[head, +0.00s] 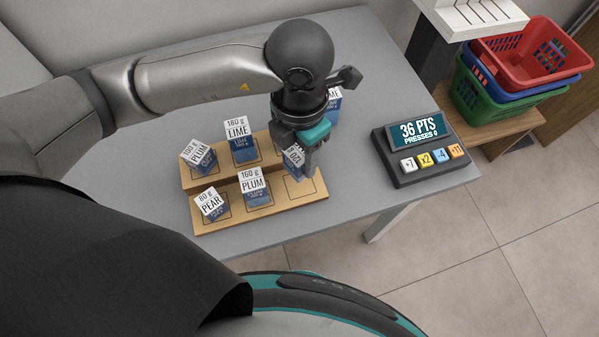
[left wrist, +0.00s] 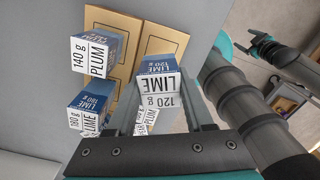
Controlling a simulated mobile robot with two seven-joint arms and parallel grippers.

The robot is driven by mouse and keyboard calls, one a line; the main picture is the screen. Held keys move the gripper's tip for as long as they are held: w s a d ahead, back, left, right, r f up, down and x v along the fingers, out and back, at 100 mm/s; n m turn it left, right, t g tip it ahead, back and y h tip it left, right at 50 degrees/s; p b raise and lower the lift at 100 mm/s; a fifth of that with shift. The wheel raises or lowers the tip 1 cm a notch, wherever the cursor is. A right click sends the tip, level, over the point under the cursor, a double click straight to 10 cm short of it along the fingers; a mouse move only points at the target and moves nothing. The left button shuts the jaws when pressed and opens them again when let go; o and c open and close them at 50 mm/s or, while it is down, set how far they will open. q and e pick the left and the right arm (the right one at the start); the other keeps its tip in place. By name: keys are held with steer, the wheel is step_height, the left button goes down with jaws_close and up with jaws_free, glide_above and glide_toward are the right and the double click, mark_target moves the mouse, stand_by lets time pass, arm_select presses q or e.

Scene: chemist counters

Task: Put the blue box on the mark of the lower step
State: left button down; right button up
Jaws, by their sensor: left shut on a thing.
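My left gripper (head: 300,160) is shut on a blue box (head: 294,155) with a white label, just over the right end of the stepped wooden stand. In the left wrist view the held box (left wrist: 159,84), labelled LIME 120 g, sits between the two fingers. The lower step (head: 228,222) has an empty marked square (head: 300,187) at its right end, beside and below the held box. In the head view my gripper hides part of the upper step. In the left wrist view a dark arm end (left wrist: 268,46), apparently my right gripper, shows small at the right; its jaws are unclear.
PEAR (head: 211,205) and PLUM (head: 253,186) boxes stand on the lower step. Another PLUM (head: 199,156) and a LIME box (head: 240,139) stand on the upper step. A partly hidden box (head: 333,97) is behind my gripper. A button panel (head: 420,148) stands right; table between is clear.

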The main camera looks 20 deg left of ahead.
mark_target(300, 151)
arm_select(q)
steer(key=shift+f+b, duration=0.5)
steer(key=shift+f, duration=2.85)
steer(key=shift+f, duration=0.15)
steer(key=c, duration=0.6)
jaws_free()
steer(key=shift+o, duration=0.2)
steer(key=shift+r, duration=0.2)
step_height(300, 151, up, 12)
steer(key=shift+p, duration=1.15)
